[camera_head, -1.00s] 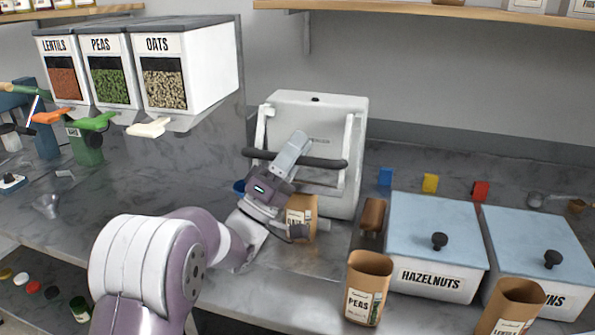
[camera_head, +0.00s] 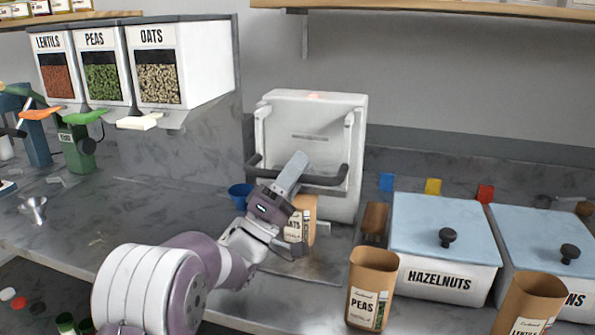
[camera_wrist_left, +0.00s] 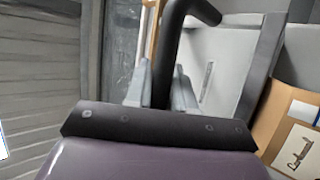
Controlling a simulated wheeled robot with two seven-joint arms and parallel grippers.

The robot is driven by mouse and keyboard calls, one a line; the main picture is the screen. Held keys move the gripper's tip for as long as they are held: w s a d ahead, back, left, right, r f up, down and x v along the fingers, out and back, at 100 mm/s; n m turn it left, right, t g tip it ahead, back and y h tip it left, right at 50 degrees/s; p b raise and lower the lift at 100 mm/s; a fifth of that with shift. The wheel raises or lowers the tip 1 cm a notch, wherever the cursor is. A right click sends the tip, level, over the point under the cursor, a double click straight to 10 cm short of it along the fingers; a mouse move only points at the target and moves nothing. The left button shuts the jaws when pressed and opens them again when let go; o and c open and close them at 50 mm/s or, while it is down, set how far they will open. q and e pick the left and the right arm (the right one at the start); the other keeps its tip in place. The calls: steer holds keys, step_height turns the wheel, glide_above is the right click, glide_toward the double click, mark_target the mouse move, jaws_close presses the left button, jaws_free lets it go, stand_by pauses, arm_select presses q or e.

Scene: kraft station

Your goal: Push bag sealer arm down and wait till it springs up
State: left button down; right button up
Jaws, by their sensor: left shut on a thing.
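The bag sealer (camera_head: 308,120) is the white upright unit against the back wall, with a pinkish glow on its top edge. Its arm ends in a dark horizontal bar (camera_head: 325,180), which sits low across the sealer's front. My left gripper (camera_head: 295,168) is shut on this bar near its left part. In the left wrist view the black bar (camera_wrist_left: 166,60) passes between the two grey fingers. A brown paper bag labelled OATS (camera_head: 309,225) stands upright below the bar, partly hidden by my gripper. My right gripper is out of view.
Dispensers (camera_head: 190,60) hang at the upper left, with a blue cup (camera_head: 240,196) left of my gripper. A brown block (camera_head: 375,218), a PEAS bag (camera_head: 371,270) and a HAZELNUTS bin (camera_head: 440,225) stand to the right. The counter at left is mostly clear.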

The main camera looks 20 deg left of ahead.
arm_select(q)
steer(key=c, duration=1.1)
jaws_free()
steer(key=shift+o, duration=0.2)
steer(key=shift+s, duration=0.25)
steer(key=shift+s+a+f, duration=0.15)
steer(key=shift+a+f, duration=0.05)
steer(key=shift+f, duration=0.05)
steer(key=s+a+f, duration=0.1)
steer(key=s+a, duration=0.6)
steer(key=s, duration=0.4)
steer(key=shift+s+a+f, duration=0.2)
steer(key=shift+a+f, duration=0.05)
steer(key=shift+a, duration=0.1)
